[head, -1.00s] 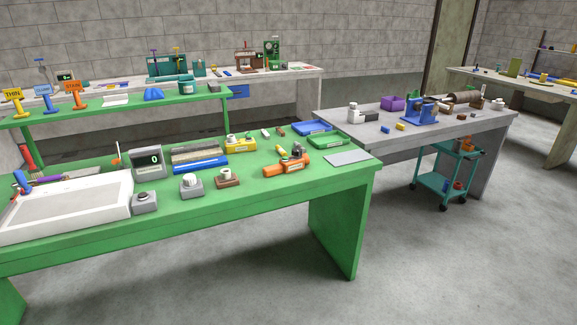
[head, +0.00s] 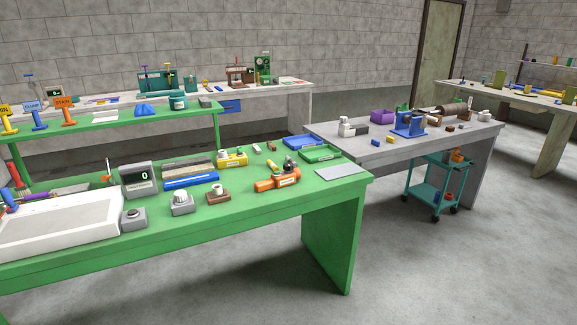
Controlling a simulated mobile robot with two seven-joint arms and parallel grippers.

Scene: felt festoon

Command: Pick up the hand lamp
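An orange, tube-shaped thing with a pale label (head: 277,181) lies on the right part of the green bench (head: 240,217). It may be the hand lamp, but it is too small to be sure. A dark knobbed part shows just behind it. No other thing in view is plainly a hand lamp. Neither of my grippers is in view.
A white tray (head: 62,222), a digital display (head: 139,178) and small grey devices stand on the green bench. A grey table (head: 335,136) with tools stands beyond it. A teal trolley (head: 421,191) stands by that table. The floor in front is clear.

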